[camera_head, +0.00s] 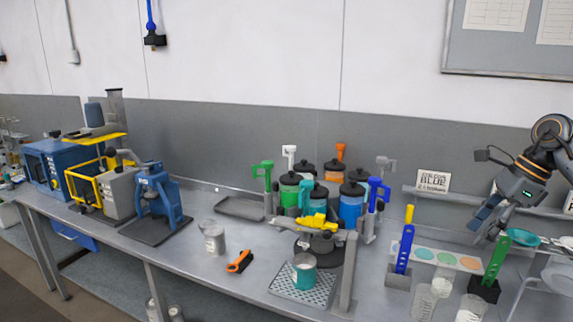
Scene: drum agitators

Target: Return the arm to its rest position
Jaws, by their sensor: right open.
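My right arm comes in at the right edge, raised above the right part of the bench. My right gripper (484,224) points down and to the left, open, with nothing visible between its fingers. It appears above the bench near a dotted sample card (447,258) and a green-handled tool (496,256); I cannot tell the exact height. My left gripper is not in view. Several dark-lidded containers with coloured agitator handles, including a green one (290,190) and a blue one (351,205), stand in a cluster at the bench's middle.
The grey bench (190,255) runs across the view. A teal can (304,272) stands on a perforated tray (285,290); a metal can (214,238) and an orange brush (240,262) are left of it. A blue press (156,200) stands farther left. A "BLUE" sign (433,181) is behind.

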